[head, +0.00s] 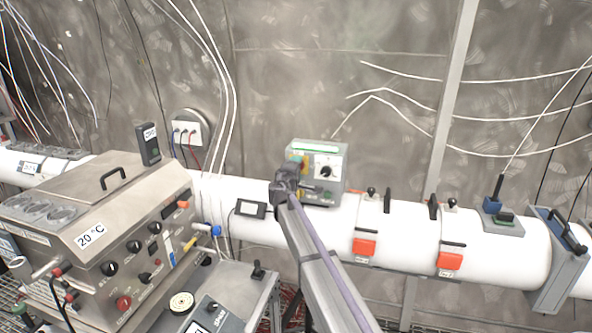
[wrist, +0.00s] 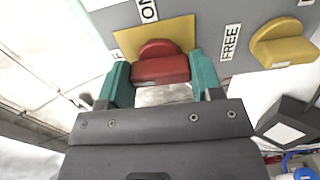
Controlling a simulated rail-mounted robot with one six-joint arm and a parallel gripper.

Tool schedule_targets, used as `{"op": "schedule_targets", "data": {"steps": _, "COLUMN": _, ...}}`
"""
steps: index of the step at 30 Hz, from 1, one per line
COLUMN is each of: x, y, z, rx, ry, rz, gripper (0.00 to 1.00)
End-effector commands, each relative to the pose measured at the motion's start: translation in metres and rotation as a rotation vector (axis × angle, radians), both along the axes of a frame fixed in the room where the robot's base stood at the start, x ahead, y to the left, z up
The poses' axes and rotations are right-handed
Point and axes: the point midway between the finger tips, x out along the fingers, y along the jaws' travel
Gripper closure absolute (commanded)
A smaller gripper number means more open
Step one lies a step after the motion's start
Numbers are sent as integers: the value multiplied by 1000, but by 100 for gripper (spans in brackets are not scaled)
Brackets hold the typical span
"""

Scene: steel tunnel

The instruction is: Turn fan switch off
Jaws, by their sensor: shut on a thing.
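The fan switch, a red rotary knob (wrist: 160,66) on a yellow plate (wrist: 185,30), sits between the teal fingertips of my gripper (wrist: 159,77) in the wrist view. The fingers close on its two sides. A label reading ON stands above the plate, and a partly hidden label lies at its left. In the head view, my gripper (head: 294,168) is at the left side of the grey control box (head: 329,160) on the white pipe. There the gripper mostly hides the red knob.
A yellow knob (wrist: 285,43) beside a FREE label is right of the red one. The box also has a black dial (head: 326,172). A steel machine (head: 100,225) marked 20 °C stands at left. Orange-red clamps (head: 364,247) are on the pipe at right.

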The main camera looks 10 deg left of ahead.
Motion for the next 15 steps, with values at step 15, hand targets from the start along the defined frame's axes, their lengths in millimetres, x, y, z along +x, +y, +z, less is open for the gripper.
{"op": "schedule_targets", "data": {"steps": 15, "x": -1, "y": 0, "z": 0, "rx": -46, "ry": 8, "rz": -1, "gripper": 64}}
